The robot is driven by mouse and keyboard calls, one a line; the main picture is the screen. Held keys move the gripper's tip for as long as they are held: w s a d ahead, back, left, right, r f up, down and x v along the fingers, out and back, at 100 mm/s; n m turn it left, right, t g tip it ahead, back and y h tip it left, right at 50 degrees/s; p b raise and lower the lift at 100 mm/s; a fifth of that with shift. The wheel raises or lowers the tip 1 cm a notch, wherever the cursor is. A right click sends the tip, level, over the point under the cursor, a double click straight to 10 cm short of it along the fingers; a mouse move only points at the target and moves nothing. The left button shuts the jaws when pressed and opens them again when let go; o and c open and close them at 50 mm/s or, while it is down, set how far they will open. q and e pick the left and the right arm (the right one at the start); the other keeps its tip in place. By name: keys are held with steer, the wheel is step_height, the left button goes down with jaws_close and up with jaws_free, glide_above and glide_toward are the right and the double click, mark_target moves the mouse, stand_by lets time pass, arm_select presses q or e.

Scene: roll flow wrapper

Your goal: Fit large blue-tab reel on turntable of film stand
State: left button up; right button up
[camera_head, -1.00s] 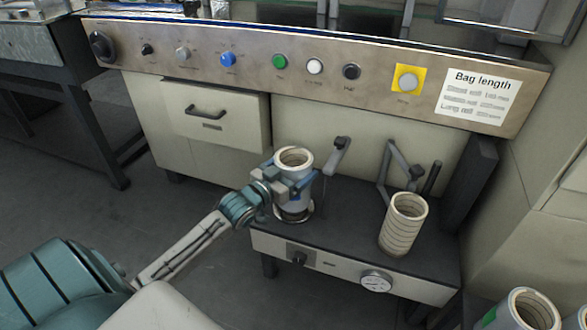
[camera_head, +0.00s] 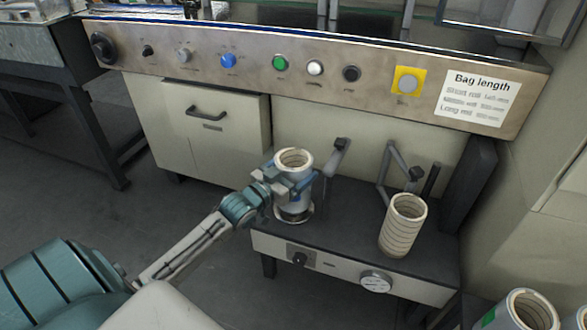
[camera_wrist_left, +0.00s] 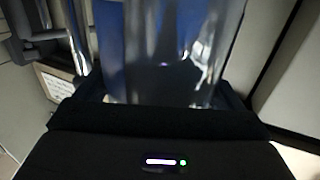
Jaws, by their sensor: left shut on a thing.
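The large blue-tab reel (camera_head: 294,162) is a pale, upright roll with an open core and some blue on its side. My left gripper (camera_head: 296,183) is shut on it from the left. Its lower end is at or just above the round turntable (camera_head: 293,214) on the dark top of the film stand (camera_head: 345,222); I cannot tell whether it touches. In the left wrist view the reel (camera_wrist_left: 170,50) fills the space between the fingers, blurred, with a blue patch. My right gripper is not in view.
A second pale roll (camera_head: 403,225) stands on the right of the stand. Bent metal arms (camera_head: 335,158) rise behind the reel. A green-marked roll (camera_head: 520,312) is at the lower right. The control panel (camera_head: 300,70) runs above.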

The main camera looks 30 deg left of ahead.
arm_select(q)
steer(key=shift+f, duration=0.1)
stand_by(0.3)
steer(key=shift+f+b, duration=1)
steer(key=shift+f, duration=0.1)
steer(key=o, duration=1)
steer(key=shift+f, duration=0.1)
steer(key=shift+o, duration=0.2)
